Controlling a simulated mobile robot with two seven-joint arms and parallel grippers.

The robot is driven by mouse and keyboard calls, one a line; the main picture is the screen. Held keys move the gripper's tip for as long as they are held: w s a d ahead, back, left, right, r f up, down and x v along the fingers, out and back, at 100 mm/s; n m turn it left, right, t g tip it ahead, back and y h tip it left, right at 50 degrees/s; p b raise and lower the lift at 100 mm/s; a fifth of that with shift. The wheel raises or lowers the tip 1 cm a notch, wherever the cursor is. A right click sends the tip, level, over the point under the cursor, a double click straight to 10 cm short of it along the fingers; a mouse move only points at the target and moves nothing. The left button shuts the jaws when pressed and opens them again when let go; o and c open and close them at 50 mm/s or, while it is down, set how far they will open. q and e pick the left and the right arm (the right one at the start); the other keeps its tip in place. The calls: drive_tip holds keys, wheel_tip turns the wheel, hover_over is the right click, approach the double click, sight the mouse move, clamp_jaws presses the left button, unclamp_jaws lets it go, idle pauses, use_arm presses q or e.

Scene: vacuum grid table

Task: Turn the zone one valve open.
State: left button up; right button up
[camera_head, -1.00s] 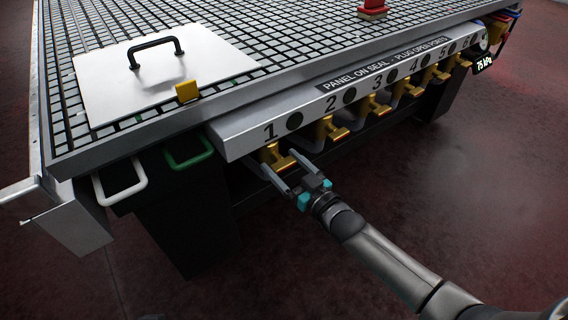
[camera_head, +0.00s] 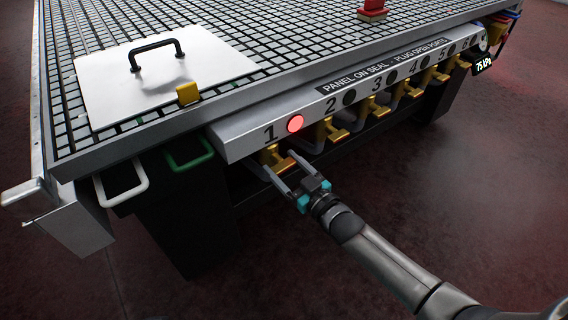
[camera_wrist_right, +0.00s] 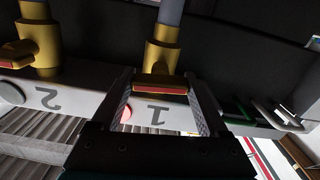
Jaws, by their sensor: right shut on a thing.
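The zone one valve (camera_head: 271,155) is a brass valve under the rail, below the number 1. In the right wrist view the valve (camera_wrist_right: 162,58) has a bar handle with a red strip, lying crosswise to its pipe. My right gripper (camera_head: 279,161) is shut on this handle, with a finger at each end of the bar. The gripper also shows in the right wrist view (camera_wrist_right: 160,84). The round lamp (camera_head: 295,123) beside the 1 glows red. My left gripper is not in view.
More brass valves (camera_head: 331,131) run along the rail (camera_head: 235,146) to the right, with dark lamps. A white panel (camera_head: 160,85) with a black handle lies on the grid table. White and green loops hang at the left.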

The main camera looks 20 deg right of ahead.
drive_tip(key=shift+n+p, duration=0.55)
drive_tip(key=shift+n, duration=0.65)
drive_tip(key=n, duration=0.2)
drive_tip(key=shift+n+p, duration=0.4)
drive_tip(key=n, duration=0.2)
drive_tip(key=shift+n, duration=0.3)
drive_tip(key=shift+n+p, duration=0.3)
drive_tip(key=shift+n, duration=0.6)
drive_tip(key=n, duration=0.4)
drive_tip(key=shift+f, duration=0.1)
drive_tip(key=shift+n, duration=1.1)
use_arm(q)
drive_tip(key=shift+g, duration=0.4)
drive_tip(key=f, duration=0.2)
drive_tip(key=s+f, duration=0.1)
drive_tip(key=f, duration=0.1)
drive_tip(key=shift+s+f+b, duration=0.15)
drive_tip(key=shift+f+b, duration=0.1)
drive_tip(key=shift+b, duration=0.05)
use_arm(e)
drive_tip(key=shift+n, duration=0.3)
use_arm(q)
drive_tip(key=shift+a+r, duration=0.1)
use_arm(e)
drive_tip(key=shift+n, duration=0.3)
drive_tip(key=o, duration=1.2)
